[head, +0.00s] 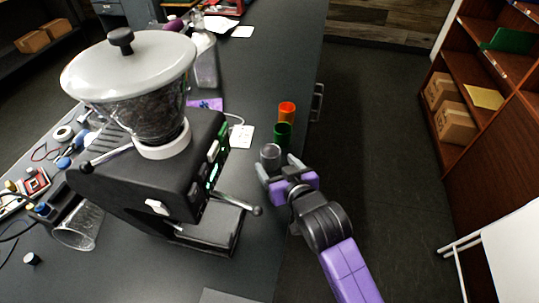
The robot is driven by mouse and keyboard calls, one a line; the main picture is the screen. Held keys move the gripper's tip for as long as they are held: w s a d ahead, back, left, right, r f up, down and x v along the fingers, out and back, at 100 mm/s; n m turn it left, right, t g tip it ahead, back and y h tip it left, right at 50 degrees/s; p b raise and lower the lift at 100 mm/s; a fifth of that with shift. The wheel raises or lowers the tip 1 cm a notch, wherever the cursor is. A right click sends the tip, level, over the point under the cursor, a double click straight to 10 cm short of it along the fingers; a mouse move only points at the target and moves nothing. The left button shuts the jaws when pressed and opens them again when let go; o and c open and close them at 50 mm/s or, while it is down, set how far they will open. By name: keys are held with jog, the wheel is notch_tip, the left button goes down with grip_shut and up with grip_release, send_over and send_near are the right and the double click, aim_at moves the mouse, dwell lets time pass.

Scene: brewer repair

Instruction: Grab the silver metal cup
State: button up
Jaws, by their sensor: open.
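The silver metal cup (270,155) stands upright on the dark counter (262,80), near its right edge. My gripper (277,168) is open, with its two grey fingers reaching to the near side of the cup. One finger is at the cup's left and the other at its right. Whether the fingers touch the cup cannot be told. A green cup (282,134) stands just behind the silver one, and an orange-red cup (287,111) stands behind the green one.
A black coffee machine (150,175) with a bean hopper (130,75) fills the left of the counter. Its lever (235,205) sticks out toward my gripper. A white card (241,136) lies left of the cups. A wooden shelf (480,120) stands across the floor at right.

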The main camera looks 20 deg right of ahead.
aim_at(274, 162)
jog(key=shift+p+x, duration=0.5)
jog(key=shift+x, duration=1.85)
jog(key=c, duration=1.4)
jog(key=shift+c, duration=0.3)
jog(key=shift+r, duration=0.15)
